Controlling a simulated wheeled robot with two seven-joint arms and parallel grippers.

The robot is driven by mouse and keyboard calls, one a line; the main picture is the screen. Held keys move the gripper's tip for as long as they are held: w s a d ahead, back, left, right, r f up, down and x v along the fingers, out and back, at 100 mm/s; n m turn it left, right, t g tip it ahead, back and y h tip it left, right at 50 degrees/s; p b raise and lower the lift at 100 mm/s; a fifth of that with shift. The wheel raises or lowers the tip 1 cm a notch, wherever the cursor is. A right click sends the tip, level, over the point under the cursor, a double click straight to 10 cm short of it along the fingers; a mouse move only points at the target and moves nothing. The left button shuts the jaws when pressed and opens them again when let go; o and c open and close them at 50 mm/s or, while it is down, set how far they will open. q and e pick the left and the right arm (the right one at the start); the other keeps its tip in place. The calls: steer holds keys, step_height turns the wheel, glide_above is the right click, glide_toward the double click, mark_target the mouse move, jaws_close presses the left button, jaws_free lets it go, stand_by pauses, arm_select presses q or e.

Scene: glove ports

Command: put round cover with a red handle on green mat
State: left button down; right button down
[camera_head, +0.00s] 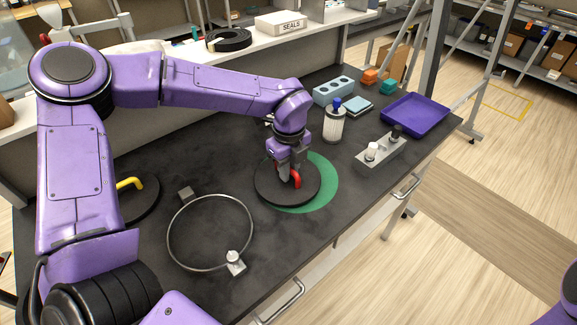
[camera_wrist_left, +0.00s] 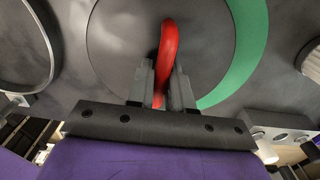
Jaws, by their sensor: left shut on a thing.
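The round cover (camera_head: 268,191) is a dark disc with a red handle (camera_head: 296,179). It lies over the left part of the green mat (camera_head: 328,184), whose right side shows as a crescent. My left gripper (camera_head: 289,174) is over the cover, with its fingers on the red handle. In the left wrist view the fingers (camera_wrist_left: 160,85) close on both sides of the red handle (camera_wrist_left: 168,45), above the dark cover (camera_wrist_left: 115,40). I cannot tell whether the cover touches the mat or hovers just above it. My right gripper is not in view.
A metal ring (camera_head: 169,236) lies left of the cover. A second dark cover with a yellow handle (camera_head: 131,184) is partly behind my left arm. A white canister (camera_head: 334,124), a grey holder (camera_head: 380,153) and a purple tray (camera_head: 416,114) stand to the right.

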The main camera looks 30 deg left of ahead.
arm_select(q)
steer(key=shift+f, duration=0.15)
steer(key=c, duration=1)
jaws_free()
step_height(320, 180, up, 12)
steer(key=shift+r+b, duration=0.25)
steer(key=shift+b, duration=0.45)
